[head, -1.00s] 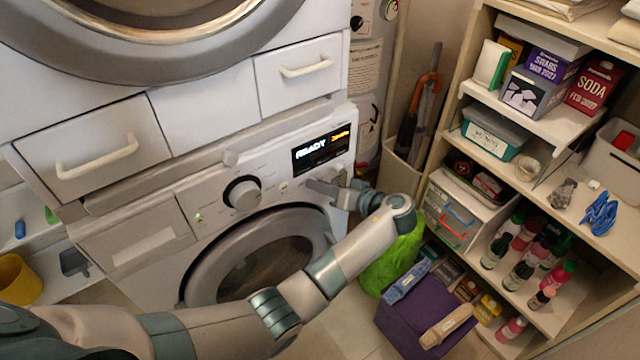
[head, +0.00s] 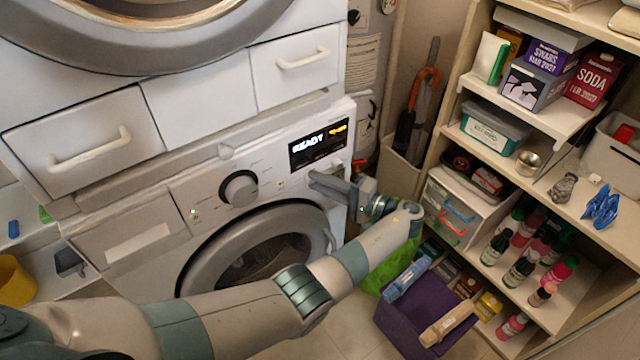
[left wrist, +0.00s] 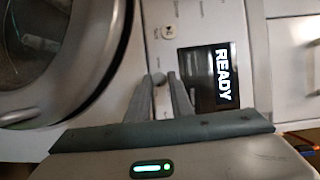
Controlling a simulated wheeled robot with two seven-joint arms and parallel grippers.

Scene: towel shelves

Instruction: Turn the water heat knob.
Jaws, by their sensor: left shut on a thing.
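The washing machine's white control panel (head: 262,168) holds a large round dial (head: 239,188), a lit display reading READY (head: 318,147) and small controls below it. My left gripper (head: 313,176) is at the panel, just under the display. In the left wrist view its two fingers (left wrist: 160,82) are closed around a small grey knob (left wrist: 157,78). In the head view the fingers hide that knob. Another small round control (left wrist: 168,32) sits beside it, apart from the fingers. The labels are too small to read. My right gripper is out of view.
The round washer door (head: 262,250) lies below the panel, and drawers with white handles (head: 303,60) are above. A shelf unit (head: 560,125) with boxes and bottles stands at right. A purple bin (head: 425,305) and a green bag (head: 385,272) stand on the floor near my arm.

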